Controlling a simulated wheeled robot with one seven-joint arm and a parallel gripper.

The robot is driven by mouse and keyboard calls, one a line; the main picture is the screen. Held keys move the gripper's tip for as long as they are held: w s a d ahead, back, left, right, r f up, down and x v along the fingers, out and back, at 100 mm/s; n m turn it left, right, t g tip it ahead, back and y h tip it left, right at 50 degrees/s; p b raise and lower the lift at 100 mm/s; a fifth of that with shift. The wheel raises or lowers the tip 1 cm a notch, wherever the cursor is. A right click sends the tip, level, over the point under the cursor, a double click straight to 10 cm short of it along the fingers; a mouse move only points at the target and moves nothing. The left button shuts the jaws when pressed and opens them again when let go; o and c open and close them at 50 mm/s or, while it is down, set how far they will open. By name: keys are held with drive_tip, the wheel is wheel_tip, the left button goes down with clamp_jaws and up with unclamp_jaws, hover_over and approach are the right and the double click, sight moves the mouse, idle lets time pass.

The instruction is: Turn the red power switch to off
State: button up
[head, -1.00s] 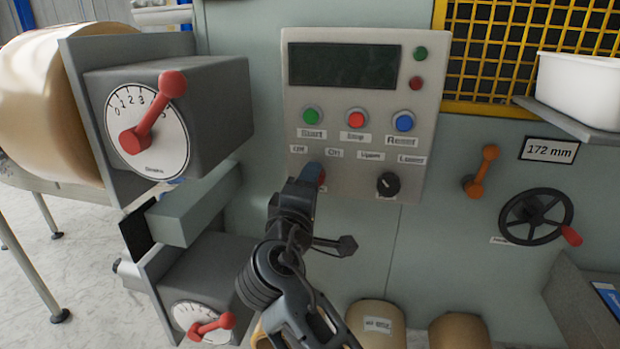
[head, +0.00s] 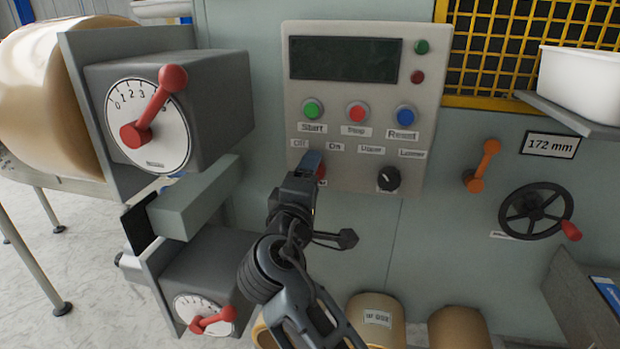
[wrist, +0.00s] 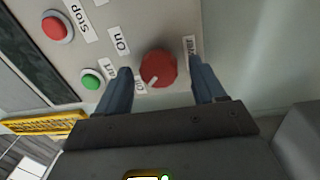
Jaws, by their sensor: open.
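The red power switch (wrist: 159,69) is a round knob with a pale pointer mark, low on the left of the grey control panel (head: 345,183). In the head view my gripper mostly covers it, and only a bit of red (head: 321,171) shows. In the wrist view my gripper (wrist: 165,80) is open, with one blue finger on each side of the knob. I cannot tell whether the fingers touch it. The pointer mark is aimed toward the lower left in the wrist view, near a partly hidden label. The Off label (head: 300,143) and On label (head: 335,147) sit above the knob.
Start (head: 313,109), Stop (head: 357,112) and Reset (head: 405,115) buttons sit above. A black selector knob (head: 388,180) is to the right. A dial box with a red lever (head: 150,115) juts out at the left. A handwheel (head: 535,212) is at the far right.

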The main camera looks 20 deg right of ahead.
drive_tip(key=b+v, duration=0.2)
drive_tip(key=v, duration=0.5)
drive_tip(key=shift+s+a, duration=0.2)
drive_tip(key=shift+s, duration=0.15)
drive_tip(key=s+d+f+g+y, duration=0.1)
drive_tip(key=s+f+y, duration=0.9)
drive_tip(key=s+f, duration=1.05)
drive_tip(key=s+d+r+m, duration=0.1)
drive_tip(key=s+r+m, duration=0.1)
drive_tip(key=s, duration=0.5)
drive_tip(key=s+d+r+m+y, duration=0.1)
drive_tip(key=s+m, duration=0.3)
drive_tip(key=s, duration=0.4)
drive_tip(key=s+d+r+m, duration=0.2)
drive_tip(key=s+r+m, duration=0.1)
drive_tip(key=s, duration=0.4)
drive_tip(key=shift+s+r+m+t, duration=0.3)
drive_tip(key=shift+s+r+m, duration=0.1)
drive_tip(key=shift+r, duration=0.15)
